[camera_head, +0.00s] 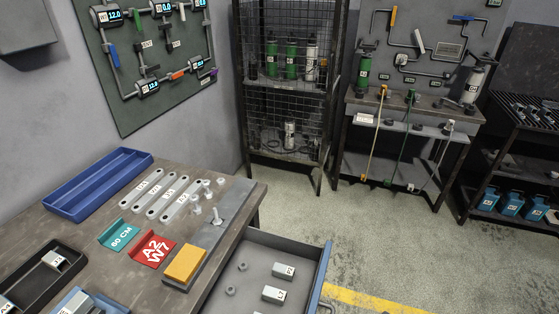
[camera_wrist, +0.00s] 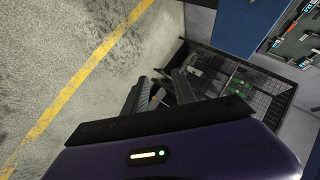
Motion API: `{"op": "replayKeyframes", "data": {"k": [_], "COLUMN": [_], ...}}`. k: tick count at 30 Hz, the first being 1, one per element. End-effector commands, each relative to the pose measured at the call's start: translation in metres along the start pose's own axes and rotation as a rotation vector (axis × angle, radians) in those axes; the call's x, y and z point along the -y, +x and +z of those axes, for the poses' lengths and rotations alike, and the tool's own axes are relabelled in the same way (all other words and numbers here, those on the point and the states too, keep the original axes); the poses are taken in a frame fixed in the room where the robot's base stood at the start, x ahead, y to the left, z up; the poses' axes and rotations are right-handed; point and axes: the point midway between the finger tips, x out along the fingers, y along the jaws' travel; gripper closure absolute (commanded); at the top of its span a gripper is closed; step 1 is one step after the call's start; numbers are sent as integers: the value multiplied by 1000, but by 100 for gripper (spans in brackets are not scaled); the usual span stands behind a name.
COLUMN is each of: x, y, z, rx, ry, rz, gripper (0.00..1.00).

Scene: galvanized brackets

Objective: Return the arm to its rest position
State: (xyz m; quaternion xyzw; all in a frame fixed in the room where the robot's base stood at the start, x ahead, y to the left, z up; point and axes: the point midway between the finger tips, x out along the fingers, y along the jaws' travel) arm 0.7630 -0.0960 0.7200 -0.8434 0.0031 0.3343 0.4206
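My gripper (camera_wrist: 161,76) shows in the wrist view, with its two dark fingers apart and free space between the tips. I see nothing held between them. Beyond the fingers are the floor and a wire-mesh cage rack (camera_wrist: 250,85), seen tilted. My arm and gripper do not show in the head view, so their place relative to the workbench (camera_head: 120,262) is hidden there.
An open drawer (camera_head: 322,268) juts out at right. Floor (camera_head: 375,235) beyond is clear.

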Motion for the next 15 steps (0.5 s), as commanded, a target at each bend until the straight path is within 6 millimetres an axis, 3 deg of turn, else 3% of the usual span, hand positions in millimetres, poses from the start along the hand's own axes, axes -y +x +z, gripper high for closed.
{"op": "replayKeyframes", "data": {"k": [3,7,11,15], "x": [-16,-11,11,48], "y": [-34,-78,-127,-181], "z": [8,13,22,37], "rx": [-162,-318,-444,-547], "ry": [-124,-273,-421,-571], "rz": [123,199,227,217], "gripper": [68,68,68,68]}}
